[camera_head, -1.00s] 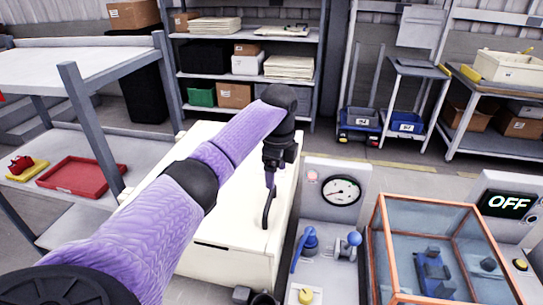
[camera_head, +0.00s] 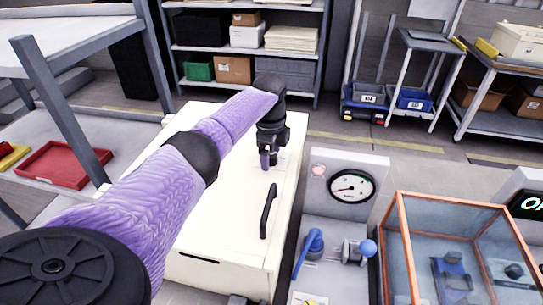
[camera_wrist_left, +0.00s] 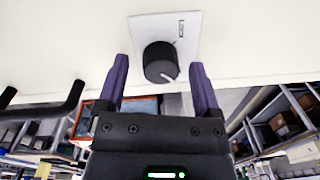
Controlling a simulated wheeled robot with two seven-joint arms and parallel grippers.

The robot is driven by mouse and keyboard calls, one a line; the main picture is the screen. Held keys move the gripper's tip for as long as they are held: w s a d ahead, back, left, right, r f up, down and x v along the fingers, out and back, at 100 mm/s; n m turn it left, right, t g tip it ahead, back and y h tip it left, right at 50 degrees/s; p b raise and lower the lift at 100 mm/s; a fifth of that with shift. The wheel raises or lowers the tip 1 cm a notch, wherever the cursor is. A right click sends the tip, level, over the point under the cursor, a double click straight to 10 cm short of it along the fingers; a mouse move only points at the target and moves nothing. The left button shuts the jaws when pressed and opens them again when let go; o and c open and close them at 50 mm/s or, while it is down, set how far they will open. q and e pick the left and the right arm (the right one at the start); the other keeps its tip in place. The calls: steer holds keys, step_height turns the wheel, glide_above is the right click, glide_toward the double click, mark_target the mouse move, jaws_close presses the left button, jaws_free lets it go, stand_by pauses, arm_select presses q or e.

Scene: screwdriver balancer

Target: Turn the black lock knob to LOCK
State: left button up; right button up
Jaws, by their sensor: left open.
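The black lock knob (camera_wrist_left: 160,60) is round and sits on a white label plate (camera_wrist_left: 190,28) with small black lettering, on a cream cabinet (camera_head: 215,265). A white pointer line on the knob points toward the lower right in the left wrist view. My left gripper (camera_wrist_left: 159,70) is open, with one purple finger on each side of the knob; I cannot tell whether they touch it. In the head view my left gripper (camera_head: 269,158) points down at the cabinet's far part and hides the knob. My right gripper is not in view.
A black bar handle (camera_head: 267,212) stands up from the cabinet close to the gripper. To the right are a gauge panel (camera_head: 318,158), a blue-handled valve (camera_head: 309,245) and an orange-framed clear box (camera_head: 392,225). A shelf rack stands behind.

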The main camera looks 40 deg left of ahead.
arm_select(q)
steer(key=shift+f, duration=0.1)
jaws_close()
stand_by(0.3)
